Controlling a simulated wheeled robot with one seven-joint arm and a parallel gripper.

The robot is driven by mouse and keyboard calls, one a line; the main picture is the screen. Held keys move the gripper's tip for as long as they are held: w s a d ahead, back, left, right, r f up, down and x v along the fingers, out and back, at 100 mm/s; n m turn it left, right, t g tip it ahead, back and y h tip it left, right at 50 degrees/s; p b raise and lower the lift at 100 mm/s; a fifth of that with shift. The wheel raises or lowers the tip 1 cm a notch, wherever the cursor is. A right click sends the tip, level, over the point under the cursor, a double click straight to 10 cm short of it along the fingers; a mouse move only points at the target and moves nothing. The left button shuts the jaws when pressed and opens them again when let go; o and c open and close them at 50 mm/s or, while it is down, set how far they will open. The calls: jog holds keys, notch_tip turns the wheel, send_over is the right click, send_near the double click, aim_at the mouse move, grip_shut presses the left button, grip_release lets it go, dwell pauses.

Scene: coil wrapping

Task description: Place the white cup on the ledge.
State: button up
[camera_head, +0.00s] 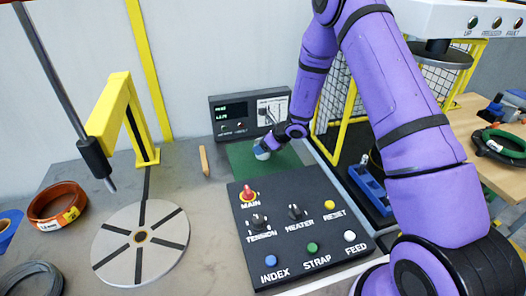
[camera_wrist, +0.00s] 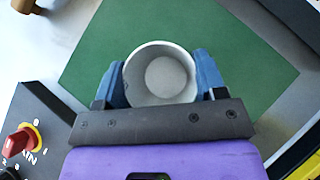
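The white cup (camera_wrist: 160,74) stands upright with its open mouth facing the wrist camera, over a green mat (camera_wrist: 105,50). In the wrist view my gripper (camera_wrist: 160,85) has one blue finger on each side of the cup, close against its wall. Whether both fingers touch it firmly is hard to tell. In the head view my gripper (camera_head: 268,148) is low over the green mat (camera_head: 284,161), and the cup (camera_head: 261,153) shows only as a small pale patch beside it. I cannot pick out the ledge for certain.
A black control panel (camera_head: 270,250) with knobs and buttons lies in front of the mat. A small display box (camera_head: 236,127) stands behind it. A wooden stick (camera_head: 204,160) and a round turntable (camera_head: 110,248) are to the left. A blue tray (camera_head: 372,188) is to the right.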

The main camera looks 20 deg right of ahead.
aim_at(257, 141)
jog(key=c, duration=0.4)
jog(key=shift+r, duration=0.1)
jog(key=shift+r, duration=0.5)
notch_tip(257, 141, up, 2)
jog(key=shift+r, duration=0.1)
jog(key=s, duration=0.5)
jog(key=s+r, duration=0.1)
jog(key=s, duration=0.9)
jog(key=shift+s+r, duration=0.3)
jog(key=shift+s, duration=0.1)
jog(key=shift+s+r, duration=0.1)
jog(key=shift+r, duration=0.1)
notch_tip(257, 141, up, 7)
jog(key=w+d+r+m+h, duration=0.1)
jog(key=w+d+m, duration=0.1)
jog(key=w, duration=0.2)
jog(key=w+d+r+m+t+h, duration=0.1)
jog(key=w+d+r, duration=0.1)
jog(key=w, duration=0.3)
jog(key=w+d+r+m+t+h, duration=0.1)
jog(key=w+d+r+m, duration=0.1)
jog(key=w+d, duration=0.1)
jog(key=shift+w+r+m+h, duration=0.2)
jog(key=shift+w+m+h, duration=0.15)
jog(key=shift+w, duration=0.35)
